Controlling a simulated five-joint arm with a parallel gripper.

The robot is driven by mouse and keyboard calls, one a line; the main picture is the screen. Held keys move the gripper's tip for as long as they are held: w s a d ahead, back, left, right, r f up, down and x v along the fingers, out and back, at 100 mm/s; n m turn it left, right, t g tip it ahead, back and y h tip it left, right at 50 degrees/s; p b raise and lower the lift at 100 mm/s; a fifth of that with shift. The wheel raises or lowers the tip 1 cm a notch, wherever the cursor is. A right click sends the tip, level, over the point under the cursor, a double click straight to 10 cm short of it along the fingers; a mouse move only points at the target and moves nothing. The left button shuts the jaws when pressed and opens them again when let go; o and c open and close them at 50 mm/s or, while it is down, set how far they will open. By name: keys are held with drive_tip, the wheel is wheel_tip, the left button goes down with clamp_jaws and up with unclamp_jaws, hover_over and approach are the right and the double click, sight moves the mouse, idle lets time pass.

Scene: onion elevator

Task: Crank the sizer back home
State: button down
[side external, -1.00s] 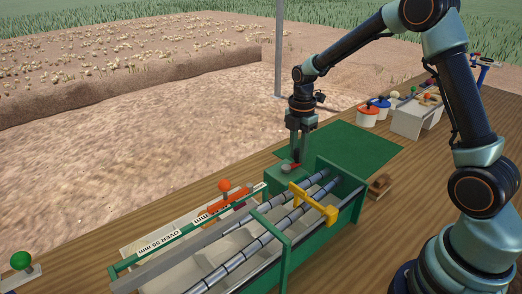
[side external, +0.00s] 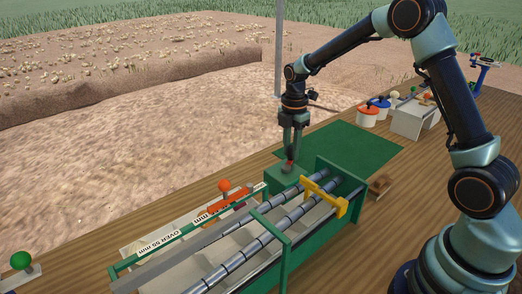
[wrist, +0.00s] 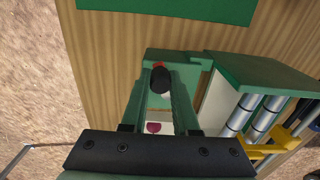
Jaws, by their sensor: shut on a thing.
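The sizer is a green frame (side external: 285,252) with grey rollers (side external: 268,238) in the side external view. Its rollers also show at the right of the wrist view (wrist: 254,114). A small crank with a red arm (side external: 289,167) sits on the green box at its far end. My gripper (side external: 290,155) points down over it, shut on the crank's dark knob. In the wrist view the dark knob (wrist: 160,80) lies between my fingertips (wrist: 161,76), with a bit of red behind it. The fingers hide most of the crank. A yellow bracket (side external: 320,203) spans the rollers.
An orange-knobbed lever (side external: 224,186) and a green knob (side external: 21,260) stand at the left. A green mat (side external: 345,148) lies clear beyond the sizer. Orange-and-white tubs (side external: 368,117) and a grey box (side external: 412,121) stand farther back. A wooden block (side external: 380,185) sits right of the frame.

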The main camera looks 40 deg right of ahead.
drive_tip(key=shift+w+a, duration=0.15)
drive_tip(key=shift+w, duration=0.05)
drive_tip(key=shift+w+a, duration=0.35)
drive_tip(key=shift+w, duration=0.05)
idle(0.5)
drive_tip(key=shift+w+a, duration=0.3)
drive_tip(key=shift+a, duration=0.3)
drive_tip(key=shift+w+a, duration=0.1)
drive_tip(key=shift+a, duration=0.6)
drive_tip(key=c, duration=0.6)
unclamp_jaws()
